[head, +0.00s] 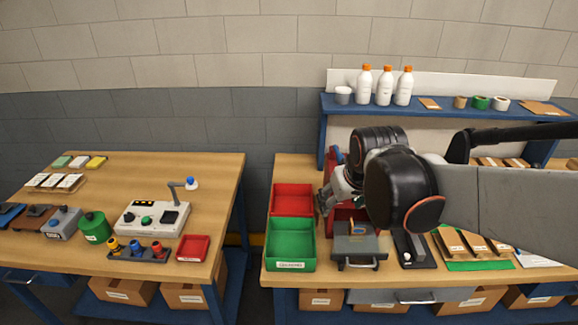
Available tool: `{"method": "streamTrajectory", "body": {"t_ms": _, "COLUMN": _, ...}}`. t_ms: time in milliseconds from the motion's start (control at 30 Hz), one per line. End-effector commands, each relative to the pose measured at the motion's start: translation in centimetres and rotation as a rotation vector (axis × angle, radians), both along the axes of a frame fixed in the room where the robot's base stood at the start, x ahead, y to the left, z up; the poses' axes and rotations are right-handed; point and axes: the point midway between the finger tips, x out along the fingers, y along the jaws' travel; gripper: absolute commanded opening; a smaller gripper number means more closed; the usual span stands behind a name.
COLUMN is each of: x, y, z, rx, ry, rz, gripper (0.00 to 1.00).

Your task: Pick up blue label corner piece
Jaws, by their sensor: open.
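My gripper (323,204) is over the right-hand workbench, at the right edge of the red bin. It is small and partly hidden by my dark arm; it appears open, with nothing visibly held. A small tan piece with a bit of blue (357,228) lies on top of a dark grey box-like fixture (366,248), below and right of my gripper and apart from it. It may be the blue label corner piece, but it is too small to be sure.
A red bin (291,187) and a green bin (269,245) stand left of the fixture. A black device (421,256) and a green mat (463,266) lie to its right. White bottles (363,84) stand on the blue shelf. A second table (120,163) is at left, across a gap.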

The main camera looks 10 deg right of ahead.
Motion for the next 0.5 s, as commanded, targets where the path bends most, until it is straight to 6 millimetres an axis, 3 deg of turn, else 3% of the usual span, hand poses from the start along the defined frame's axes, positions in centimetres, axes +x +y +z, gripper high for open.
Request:
{"method": "streamTrajectory", "body": {"t_ms": 267, "x": 1.6, "y": -1.2, "z": -0.3, "rx": 0.005, "ry": 0.016, "rz": -0.022, "gripper": 0.6}}
{"method": "streamTrajectory", "body": {"t_ms": 500, "x": 2.7, "y": -4.1, "z": -1.9, "rx": 0.025, "ry": 0.044, "rz": -0.096, "gripper": 0.6}}
